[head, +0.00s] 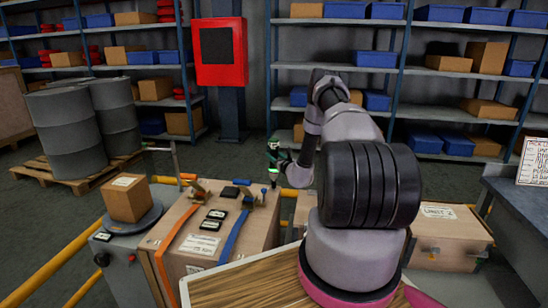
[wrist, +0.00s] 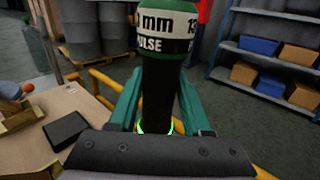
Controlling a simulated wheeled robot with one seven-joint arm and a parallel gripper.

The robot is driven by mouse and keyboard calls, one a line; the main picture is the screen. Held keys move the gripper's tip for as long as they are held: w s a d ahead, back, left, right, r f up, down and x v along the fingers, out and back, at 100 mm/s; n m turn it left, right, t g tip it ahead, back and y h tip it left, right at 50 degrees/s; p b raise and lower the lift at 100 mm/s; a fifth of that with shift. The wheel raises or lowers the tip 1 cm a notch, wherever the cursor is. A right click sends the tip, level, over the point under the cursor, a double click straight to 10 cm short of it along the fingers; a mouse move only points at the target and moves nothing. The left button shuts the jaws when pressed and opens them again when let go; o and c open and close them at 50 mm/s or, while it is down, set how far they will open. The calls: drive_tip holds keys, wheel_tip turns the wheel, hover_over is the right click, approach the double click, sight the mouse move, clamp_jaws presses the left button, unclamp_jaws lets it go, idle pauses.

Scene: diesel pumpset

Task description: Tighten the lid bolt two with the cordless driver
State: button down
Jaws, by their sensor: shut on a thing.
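The cordless driver (wrist: 157,80) is green and black with a white band that reads "mm" and "PULSE". My gripper (wrist: 160,98) is shut on it, with a teal finger on each side of its black body. A green glow shows low on the driver between the fingers. In the head view the driver (head: 273,153) is small and upright, above the far right corner of a tan crate (head: 180,268). My arm partly hides the area to its right. Lid bolt two cannot be made out in either view.
The crate top carries an orange strap (head: 176,240), a blue strap (head: 235,236), dark pads and small clamps. A small box (head: 127,199) sits on a round plate at left. Yellow rails (head: 50,270) run beside the crate. Another crate (head: 445,236) stands right; drums and shelves stand behind.

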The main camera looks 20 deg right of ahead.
drive_tip(key=shift+s+f, duration=0.1)
drive_tip(key=shift+f, duration=0.5)
idle(2.1)
drive_tip(key=shift+r, duration=0.1)
